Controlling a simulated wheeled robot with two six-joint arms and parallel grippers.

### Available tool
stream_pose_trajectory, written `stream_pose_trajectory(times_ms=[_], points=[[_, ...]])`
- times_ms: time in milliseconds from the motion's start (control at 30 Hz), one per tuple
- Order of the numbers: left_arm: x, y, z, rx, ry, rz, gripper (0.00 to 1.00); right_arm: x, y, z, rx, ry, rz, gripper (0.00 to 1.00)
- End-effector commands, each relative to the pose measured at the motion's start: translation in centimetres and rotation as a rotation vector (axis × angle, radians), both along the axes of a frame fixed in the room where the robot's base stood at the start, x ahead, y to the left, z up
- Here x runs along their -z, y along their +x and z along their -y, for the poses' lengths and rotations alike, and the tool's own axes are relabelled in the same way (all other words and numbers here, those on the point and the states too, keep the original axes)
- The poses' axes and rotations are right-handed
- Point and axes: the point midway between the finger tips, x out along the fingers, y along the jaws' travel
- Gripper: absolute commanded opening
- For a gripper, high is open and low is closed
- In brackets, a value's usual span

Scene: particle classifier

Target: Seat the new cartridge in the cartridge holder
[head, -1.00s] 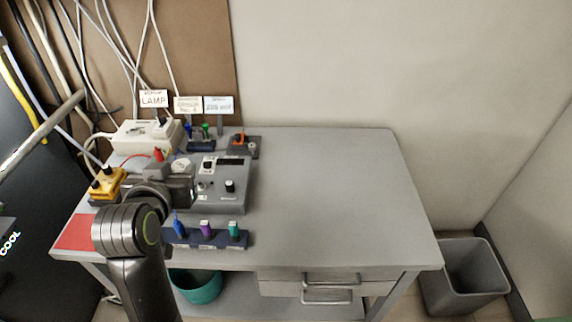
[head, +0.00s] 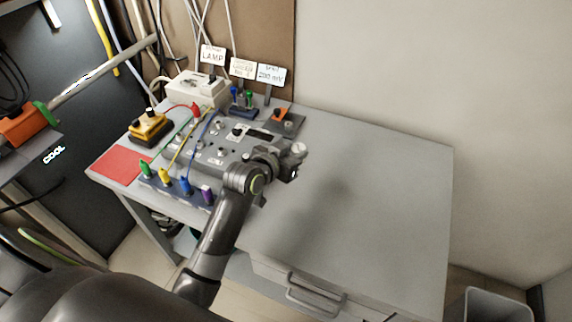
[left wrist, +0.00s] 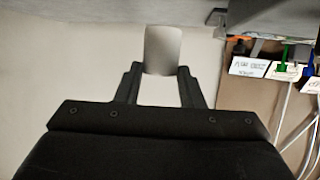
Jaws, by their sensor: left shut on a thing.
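My left gripper (head: 288,168) is at the right side of the grey control box, above the bench. It is shut on a pale, smooth cylinder, the cartridge (head: 299,149). In the left wrist view the cartridge (left wrist: 163,50) stands between the two fingertips (left wrist: 160,72), its outer end sticking out past them. A dark block with an orange part, which looks like the cartridge holder (head: 287,123), lies at the back of the bench, beyond the gripper and apart from the cartridge. Its opening is too small to make out. My right gripper is not in view.
The grey control box (head: 225,145) has coloured leads and a rack of coloured plugs (head: 176,188) in front. A white lamp unit (head: 197,88), yellow box (head: 149,127) and small signs (head: 242,68) stand at the back left. The right part of the bench (head: 370,200) is clear.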

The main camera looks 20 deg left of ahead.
Motion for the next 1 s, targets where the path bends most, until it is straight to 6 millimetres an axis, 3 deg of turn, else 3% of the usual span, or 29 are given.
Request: stream_pose_trajectory(times_ms=[433, 900, 933, 1000], points=[[5.7, 0.0, 0.1, -0.001, -0.002, -0.001, 0.12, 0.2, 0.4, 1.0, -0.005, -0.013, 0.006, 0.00], [6.7, 0.0, 0.0, -0.001, 0.000, 0.001, 0.12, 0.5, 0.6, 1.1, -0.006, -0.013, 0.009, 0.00], [6.5, 0.0, 0.0, -0.001, 0.000, 0.001, 0.39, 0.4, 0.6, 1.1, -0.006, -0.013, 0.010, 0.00], [6.5, 0.0, 0.0, -0.001, 0.000, 0.001, 0.48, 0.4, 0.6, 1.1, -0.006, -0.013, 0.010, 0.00]])
